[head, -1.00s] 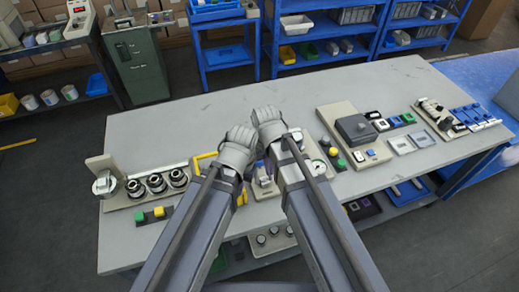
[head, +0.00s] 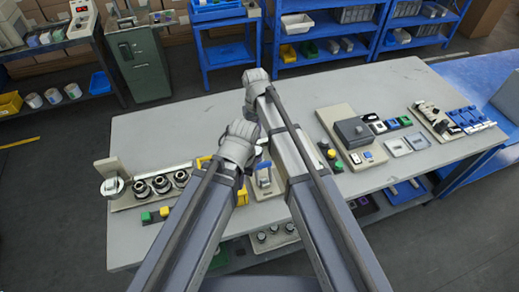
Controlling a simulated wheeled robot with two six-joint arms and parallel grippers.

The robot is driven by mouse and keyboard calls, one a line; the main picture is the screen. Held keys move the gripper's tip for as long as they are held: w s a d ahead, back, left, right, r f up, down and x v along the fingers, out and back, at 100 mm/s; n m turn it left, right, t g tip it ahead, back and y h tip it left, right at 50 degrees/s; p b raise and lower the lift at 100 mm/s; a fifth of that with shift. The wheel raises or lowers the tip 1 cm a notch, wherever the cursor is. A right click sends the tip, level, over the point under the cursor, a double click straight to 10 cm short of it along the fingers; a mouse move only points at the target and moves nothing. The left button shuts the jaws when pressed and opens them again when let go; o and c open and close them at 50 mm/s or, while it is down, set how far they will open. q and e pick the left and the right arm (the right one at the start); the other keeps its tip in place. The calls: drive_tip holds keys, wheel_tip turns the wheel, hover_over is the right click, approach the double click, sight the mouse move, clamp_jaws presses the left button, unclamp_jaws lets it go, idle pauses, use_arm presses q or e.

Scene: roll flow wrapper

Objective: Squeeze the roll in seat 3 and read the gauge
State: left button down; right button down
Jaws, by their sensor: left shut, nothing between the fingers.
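A beige holder (head: 128,204) at the left of the table carries a row of dark, metal-ringed rolls (head: 161,184). A white roll (head: 113,186) stands at its left end by an upright plate. No seat numbers are readable, so I cannot tell which is seat 3. My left gripper (head: 241,136) is shut and empty over the middle of the table, right of the rolls and apart from them. My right gripper (head: 255,84) is farther back, near the far edge; its fingers are hidden. I cannot pick out the gauge; my arms cover part of the middle.
A button box (head: 155,214) lies in front of the rolls. A grey box-topped station (head: 354,131) stands right. The back-left tabletop (head: 180,125) is clear.

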drive_tip(key=f+b, duration=1)
drive_tip(key=shift+s+d+f, duration=0.1)
drive_tip(key=shift+s, duration=0.1)
drive_tip(key=s, duration=0.1)
drive_tip(key=s+r+p, duration=0.1)
drive_tip(key=s+d, duration=0.1)
drive_tip(key=shift+s+d+r+p, duration=0.1)
drive_tip(key=shift+s+r+p, duration=0.2)
drive_tip(key=shift+r+p, duration=0.1)
drive_tip(key=shift+s+d+r+t, duration=0.1)
drive_tip(key=shift+s+r+t, duration=0.05)
drive_tip(key=shift+s+t, duration=0.25)
